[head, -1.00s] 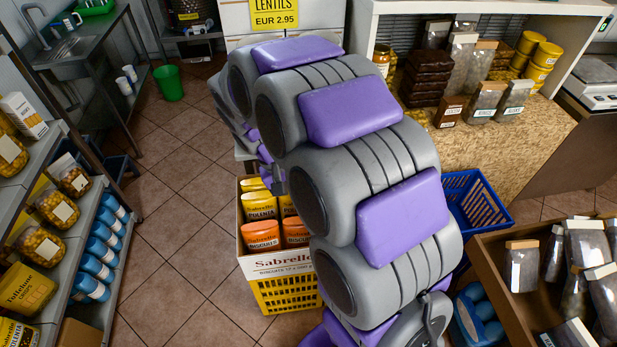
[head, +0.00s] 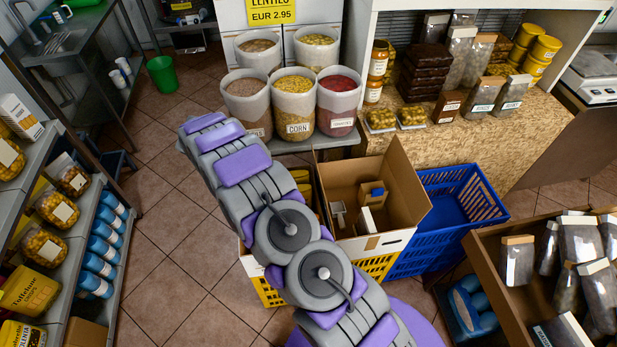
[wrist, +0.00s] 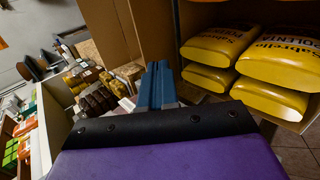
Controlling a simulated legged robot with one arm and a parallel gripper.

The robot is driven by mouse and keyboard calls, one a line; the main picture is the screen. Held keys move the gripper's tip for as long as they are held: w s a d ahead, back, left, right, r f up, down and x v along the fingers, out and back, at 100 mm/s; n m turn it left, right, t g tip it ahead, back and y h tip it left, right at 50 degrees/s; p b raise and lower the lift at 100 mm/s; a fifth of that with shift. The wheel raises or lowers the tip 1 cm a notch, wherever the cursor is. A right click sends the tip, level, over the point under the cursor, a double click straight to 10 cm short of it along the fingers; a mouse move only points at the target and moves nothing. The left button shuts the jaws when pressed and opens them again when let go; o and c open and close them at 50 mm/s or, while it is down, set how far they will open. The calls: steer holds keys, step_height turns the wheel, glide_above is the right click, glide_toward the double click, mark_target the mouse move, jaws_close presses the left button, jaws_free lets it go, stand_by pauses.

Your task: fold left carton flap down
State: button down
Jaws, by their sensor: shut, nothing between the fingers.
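An open brown carton (head: 345,180) stands right of my arm in the head view. Its right flap (head: 405,185) leans up and outward. A narrow upright brown strip (head: 320,190) shows at its left side beside my arm; I cannot tell whether this is the left flap or the wall. My gripper (wrist: 162,70) shows in the wrist view as blue fingers, closed together and empty. They point towards a brown cardboard panel (wrist: 153,30); contact is unclear. My gripper is not discernible in the head view.
Yellow polenta packs (wrist: 222,45) lie close right of my fingers. A blue basket (head: 450,205) stands right of the carton, and an open box of bags (head: 490,255) is at lower right. Tubs (head: 292,105) stand behind. Floor (head: 165,220) is free to the left.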

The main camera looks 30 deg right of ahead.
steer(key=w+d+r+b+x, duration=0.1)
steer(key=x, duration=1.2)
steer(key=shift+d+b, duration=0.4)
steer(key=shift+d, duration=0.2)
steer(key=shift+r, duration=0.15)
